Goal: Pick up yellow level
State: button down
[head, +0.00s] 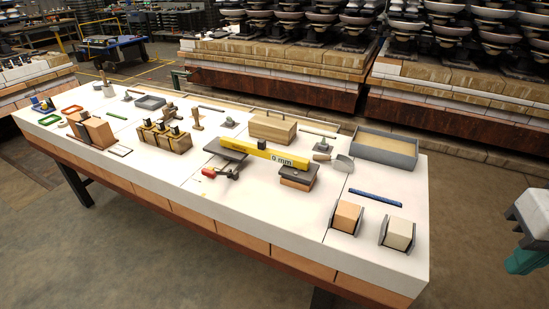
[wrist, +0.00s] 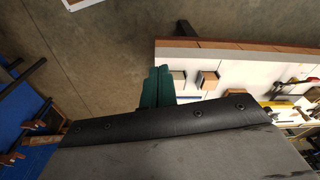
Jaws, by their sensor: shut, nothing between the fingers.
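The yellow level (head: 257,151) is a long bar marked "0 mm", in the middle of the white table in the head view. Its left end rests over a dark grey plate (head: 226,149) and its right end over a dark-topped block (head: 298,173). My gripper (head: 524,262) is at the far right edge of the head view, off the table and well apart from the level. Its green fingers also show in the wrist view (wrist: 157,87), closed together and holding nothing.
The white table (head: 335,262) carries several items. Near the level are a wooden box (head: 272,128), a trowel (head: 340,162), a red-handled clamp (head: 222,172) and a grey tray (head: 386,148). Two bracketed blocks (head: 347,217) (head: 397,233) stand at the right end. Floor (head: 465,240) right of the table is clear.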

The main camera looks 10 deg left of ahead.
aim_at(260, 150)
jog(key=u, duration=2.4)
jog(key=i, duration=3.05)
jog(key=z, duration=4.05)
